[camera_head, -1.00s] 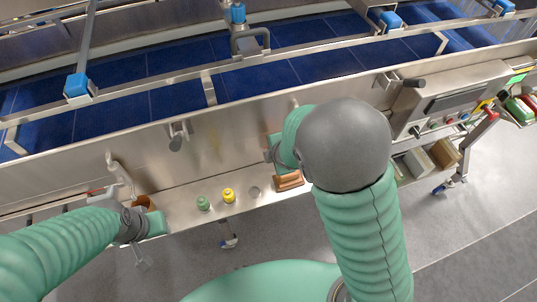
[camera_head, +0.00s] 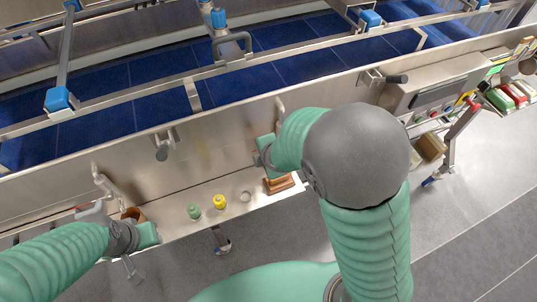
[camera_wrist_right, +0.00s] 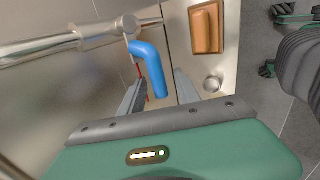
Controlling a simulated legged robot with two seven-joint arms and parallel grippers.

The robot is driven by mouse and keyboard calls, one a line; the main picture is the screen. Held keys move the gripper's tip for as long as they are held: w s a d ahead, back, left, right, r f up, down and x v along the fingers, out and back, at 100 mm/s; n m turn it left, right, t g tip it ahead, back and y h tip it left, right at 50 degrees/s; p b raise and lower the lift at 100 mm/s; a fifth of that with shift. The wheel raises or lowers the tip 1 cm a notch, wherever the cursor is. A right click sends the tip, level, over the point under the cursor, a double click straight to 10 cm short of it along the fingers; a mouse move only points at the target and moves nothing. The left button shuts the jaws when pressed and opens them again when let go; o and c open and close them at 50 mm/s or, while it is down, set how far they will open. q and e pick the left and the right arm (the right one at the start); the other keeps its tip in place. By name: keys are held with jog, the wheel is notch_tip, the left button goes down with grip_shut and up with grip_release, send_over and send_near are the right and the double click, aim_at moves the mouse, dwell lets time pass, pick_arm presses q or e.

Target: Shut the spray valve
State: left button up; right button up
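The spray valve shows in the right wrist view as a blue bent lever (camera_wrist_right: 150,68) on a metal pipe (camera_wrist_right: 85,36). The lever hangs between the two fingers of my right gripper (camera_wrist_right: 157,80), which are open on either side of it. A gap shows on the right; whether the left finger touches it I cannot tell. In the head view my right gripper (camera_head: 262,152) is at the steel side wall, partly covered by its arm, and the blue lever is hidden. My left gripper (camera_head: 148,234) is beside a brown cup (camera_head: 134,214) at the ledge; its fingers are not clear.
A steel ledge (camera_head: 176,222) holds a green knob (camera_head: 194,211), a yellow knob (camera_head: 219,201) and a brown block (camera_head: 279,184), which also shows in the right wrist view (camera_wrist_right: 207,27). The blue conveyor belt (camera_head: 160,108) runs behind the wall. A control box (camera_head: 432,93) stands to the right.

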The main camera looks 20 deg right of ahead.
jog(key=v, duration=1.4)
jog(key=shift+b, duration=0.3)
jog(key=shift+a+f, duration=0.1)
jog(key=shift+a, duration=0.05)
